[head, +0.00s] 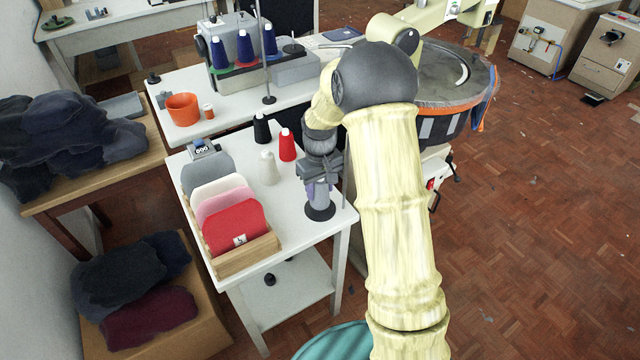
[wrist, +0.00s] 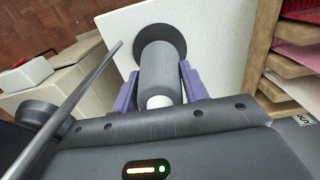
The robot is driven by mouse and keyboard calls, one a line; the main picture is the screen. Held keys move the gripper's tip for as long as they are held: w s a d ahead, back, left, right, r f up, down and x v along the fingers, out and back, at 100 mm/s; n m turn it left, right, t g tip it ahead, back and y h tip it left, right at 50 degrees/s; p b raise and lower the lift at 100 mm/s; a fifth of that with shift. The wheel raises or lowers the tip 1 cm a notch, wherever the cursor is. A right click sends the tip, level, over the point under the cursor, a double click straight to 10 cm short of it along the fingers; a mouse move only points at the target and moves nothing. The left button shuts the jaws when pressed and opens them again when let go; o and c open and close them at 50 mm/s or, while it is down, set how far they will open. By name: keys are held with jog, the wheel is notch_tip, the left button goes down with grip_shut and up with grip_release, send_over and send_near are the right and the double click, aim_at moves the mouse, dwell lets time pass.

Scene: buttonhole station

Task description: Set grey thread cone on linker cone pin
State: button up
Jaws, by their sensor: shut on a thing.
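The grey thread cone (wrist: 160,75) is between the purple fingers of my gripper (wrist: 159,90) in the wrist view, its white tip toward the camera. My gripper is shut on it. In the head view the gripper (head: 322,182) is over the right side of the small white table, and the grey cone (head: 319,194) shows partly below it. A round black disc (head: 320,212) lies at the cone's wide end; I cannot tell whether they touch. The large round machine (head: 455,80) at the back right may be the linker. I cannot make out its cone pin, and my arm hides part of that area.
Black (head: 262,128), red (head: 287,145) and white (head: 268,168) cones stand left of my gripper. A wooden rack (head: 247,259) holds coloured fabric panels. An orange pot (head: 183,109) and a machine with blue cones (head: 245,48) are behind. A thin rod (wrist: 80,90) crosses the wrist view.

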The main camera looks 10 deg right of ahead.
jog(key=shift+f, duration=0.4)
jog(key=shift+f+b, duration=0.3)
jog(key=shift+f, duration=0.2)
dwell(0.5)
jog(key=o, duration=1.1)
notch_tip(320, 180, up, 12)
jog(key=shift+r+p, duration=0.1)
jog(key=shift+p, duration=0.35)
jog(key=shift+d, duration=0.15)
